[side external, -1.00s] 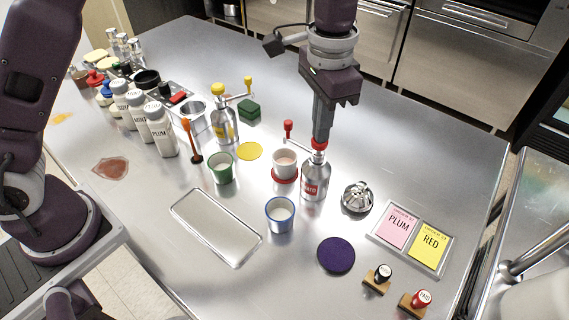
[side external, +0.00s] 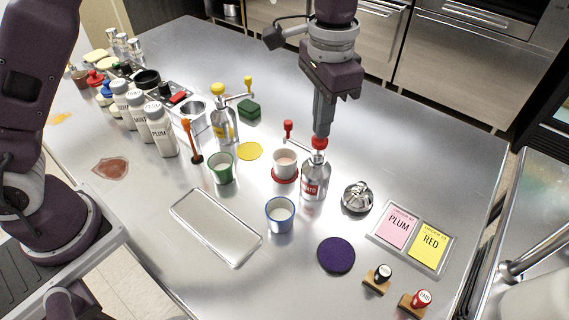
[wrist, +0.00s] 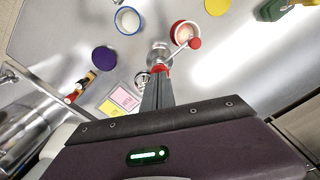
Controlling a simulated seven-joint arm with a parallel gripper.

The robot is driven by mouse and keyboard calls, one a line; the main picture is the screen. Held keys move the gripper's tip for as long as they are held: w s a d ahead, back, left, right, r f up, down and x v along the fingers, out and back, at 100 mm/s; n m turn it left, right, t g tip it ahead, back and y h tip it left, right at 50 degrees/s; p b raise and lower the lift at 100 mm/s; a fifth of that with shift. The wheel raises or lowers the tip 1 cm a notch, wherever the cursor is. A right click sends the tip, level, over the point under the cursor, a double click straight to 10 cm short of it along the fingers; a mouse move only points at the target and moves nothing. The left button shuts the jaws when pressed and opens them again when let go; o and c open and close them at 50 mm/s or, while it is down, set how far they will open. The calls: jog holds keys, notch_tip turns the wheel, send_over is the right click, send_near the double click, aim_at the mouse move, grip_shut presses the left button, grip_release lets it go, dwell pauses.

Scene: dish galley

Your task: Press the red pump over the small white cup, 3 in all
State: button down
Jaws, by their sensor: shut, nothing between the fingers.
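The red pump bottle (side external: 315,182), silver with a red label, stands upright near the table's middle. Its spout reaches left to a red knob above the small white cup (side external: 285,163). The cup stands on a red coaster (side external: 286,179) and holds something pinkish. My gripper (side external: 320,134) is shut and empty, pointing down at the red pump head (side external: 320,143); its tips appear to touch the head's top. In the wrist view the fingers hide part of the bottle (wrist: 158,54), and the spout crosses the edge of the cup (wrist: 184,33).
A blue-rimmed cup (side external: 280,214), a green cup (side external: 221,168) and a yellow pump bottle (side external: 223,120) stand to the left. A metal lidded pot (side external: 357,198) stands close on the right. Order cards (side external: 412,238) and a purple disc (side external: 336,255) lie in front.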

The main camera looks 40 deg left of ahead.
jog(key=shift+f, duration=1.15)
jog(key=shift+r, duration=1.5)
